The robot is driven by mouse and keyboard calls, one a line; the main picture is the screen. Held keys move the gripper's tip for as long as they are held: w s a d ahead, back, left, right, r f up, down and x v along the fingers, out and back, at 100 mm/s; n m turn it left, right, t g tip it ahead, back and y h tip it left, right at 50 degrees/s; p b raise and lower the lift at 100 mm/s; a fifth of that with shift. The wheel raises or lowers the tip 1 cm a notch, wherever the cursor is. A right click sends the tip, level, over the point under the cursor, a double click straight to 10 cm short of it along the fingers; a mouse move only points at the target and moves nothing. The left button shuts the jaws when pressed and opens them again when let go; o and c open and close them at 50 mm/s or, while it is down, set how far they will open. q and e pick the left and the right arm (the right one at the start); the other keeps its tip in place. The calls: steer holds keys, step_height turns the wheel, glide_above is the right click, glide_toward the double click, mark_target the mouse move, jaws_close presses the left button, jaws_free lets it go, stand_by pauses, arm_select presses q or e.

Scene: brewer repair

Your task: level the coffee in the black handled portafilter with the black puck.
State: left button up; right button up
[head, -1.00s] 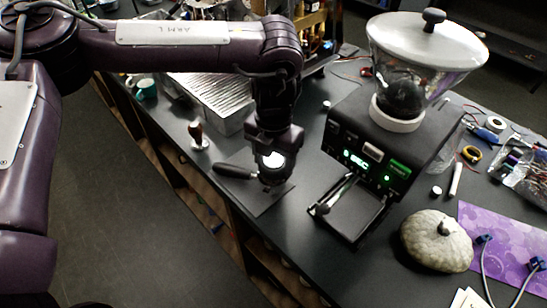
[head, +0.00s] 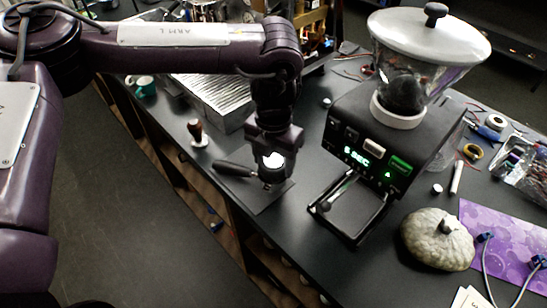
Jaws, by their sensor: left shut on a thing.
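The portafilter (head: 232,169) lies on a dark square mat (head: 276,199) near the table's front edge, its black handle pointing left. Its basket is mostly hidden behind my left gripper (head: 269,183), which points straight down over it. The left gripper is shut on a small dark thing at the basket, likely the black puck, though fingers and shadow hide its outline. I cannot see the coffee or tell how deep the puck sits. My right gripper is out of view.
A wooden-handled tamper (head: 197,134) stands left of the mat. The tabletop in front of the grinder is clear.

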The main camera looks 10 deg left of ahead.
arm_select(q)
steer(key=shift+f+b, duration=0.35)
steer(key=shift+f, duration=0.25)
stand_by(0.4)
steer(key=n+p, duration=0.1)
steer(key=n, duration=0.3)
steer(key=shift+r, duration=0.1)
steer(key=shift+n+p, duration=1.2)
steer(key=shift+n, duration=0.1)
